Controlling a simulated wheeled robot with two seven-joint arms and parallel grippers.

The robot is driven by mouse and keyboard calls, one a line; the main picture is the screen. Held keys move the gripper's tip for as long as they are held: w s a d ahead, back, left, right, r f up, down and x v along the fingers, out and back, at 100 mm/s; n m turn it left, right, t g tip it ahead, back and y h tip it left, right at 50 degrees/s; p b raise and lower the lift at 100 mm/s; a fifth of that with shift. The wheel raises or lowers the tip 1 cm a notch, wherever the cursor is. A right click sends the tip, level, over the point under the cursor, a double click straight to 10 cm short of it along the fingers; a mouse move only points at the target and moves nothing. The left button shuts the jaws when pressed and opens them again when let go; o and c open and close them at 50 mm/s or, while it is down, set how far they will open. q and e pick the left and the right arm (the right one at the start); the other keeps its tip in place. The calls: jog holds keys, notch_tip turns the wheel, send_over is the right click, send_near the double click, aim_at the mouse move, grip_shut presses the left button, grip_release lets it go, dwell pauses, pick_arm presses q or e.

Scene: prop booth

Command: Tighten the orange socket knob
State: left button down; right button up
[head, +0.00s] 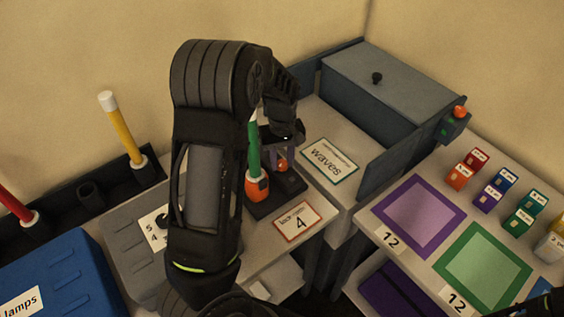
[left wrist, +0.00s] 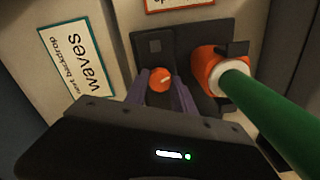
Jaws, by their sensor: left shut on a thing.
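The orange knob (head: 282,165) sits on a dark base plate (head: 262,207) beside an orange socket (head: 257,187). A green rod (head: 254,146) stands in the socket. In the left wrist view the knob (left wrist: 160,79) has a pale line on its face. My left gripper (head: 280,152) reaches down over the plate. Its purple fingers, clear in the left wrist view (left wrist: 160,87), are shut on the knob from both sides. The socket (left wrist: 208,70) and rod (left wrist: 275,125) are close to the right of the fingers there.
A red-edged card (head: 298,222) with a 4 lies before the plate. A "waves" card (head: 329,161) lies to its right, near a grey box (head: 377,85). A yellow rod (head: 120,130) stands at left. Purple (head: 418,215) and green (head: 483,266) squares lie at right.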

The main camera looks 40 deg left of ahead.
aim_at(282, 163)
pick_arm(q)
jog(key=m+b, duration=0.2)
jog(key=m, duration=0.3)
jog(key=shift+m, duration=0.3)
jog(key=shift+m+b, duration=0.75)
jog(key=shift+m, duration=1.25)
jog(key=c, duration=1.1)
grip_release()
jog(key=shift+o, duration=0.2)
notch_tip(282, 163, up, 8)
jog(key=shift+f+b, duration=0.1)
jog(key=shift+b, duration=0.45)
